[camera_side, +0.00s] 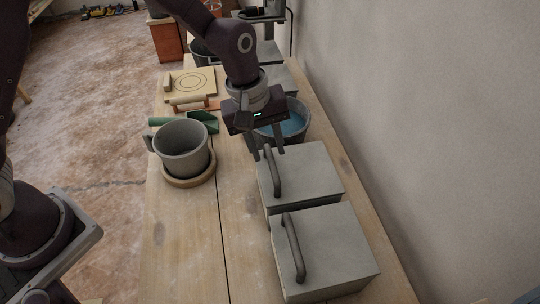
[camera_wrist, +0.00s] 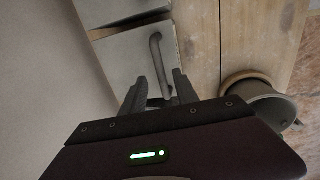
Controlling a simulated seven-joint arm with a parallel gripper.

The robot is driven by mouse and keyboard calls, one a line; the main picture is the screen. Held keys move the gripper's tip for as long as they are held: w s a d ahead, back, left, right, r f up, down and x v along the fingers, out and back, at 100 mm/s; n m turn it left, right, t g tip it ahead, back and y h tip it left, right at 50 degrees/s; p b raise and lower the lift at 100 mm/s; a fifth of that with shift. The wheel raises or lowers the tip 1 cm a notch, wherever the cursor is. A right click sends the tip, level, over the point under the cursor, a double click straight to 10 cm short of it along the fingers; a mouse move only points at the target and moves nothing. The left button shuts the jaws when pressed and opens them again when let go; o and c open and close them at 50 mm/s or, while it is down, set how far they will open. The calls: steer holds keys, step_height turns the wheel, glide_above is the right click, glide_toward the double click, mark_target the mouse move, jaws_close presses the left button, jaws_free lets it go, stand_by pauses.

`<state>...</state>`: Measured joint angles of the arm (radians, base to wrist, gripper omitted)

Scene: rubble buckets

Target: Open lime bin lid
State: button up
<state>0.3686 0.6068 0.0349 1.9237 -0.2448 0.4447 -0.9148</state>
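Two grey boxes with flat lids and dark bar handles stand in a row on the bench: a farther bin (camera_side: 313,170) and a nearer bin (camera_side: 340,255). No marking shows which is the lime bin. Both lids look shut. My gripper (camera_side: 268,154) points down at the far end of the farther bin's handle (camera_side: 275,178), with its fingers apart. In the wrist view the fingers of my gripper (camera_wrist: 160,78) are spread, and the handle (camera_wrist: 157,55) reaches toward the gap between them. Whether they touch the handle I cannot tell.
A bucket of blue liquid (camera_side: 293,124) stands just behind the farther bin, partly hidden by my gripper. A grey pot (camera_side: 182,148) sits on a round wooden base to the left. A wall runs along the right. The bench front left is clear.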

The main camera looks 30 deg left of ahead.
mark_target(272, 162)
steer(key=f, duration=0.3)
steer(key=shift+w+d+f, duration=0.25)
steer(key=shift+f, duration=0.05)
steer(key=shift+c, duration=0.3)
jaws_close()
stand_by(0.9)
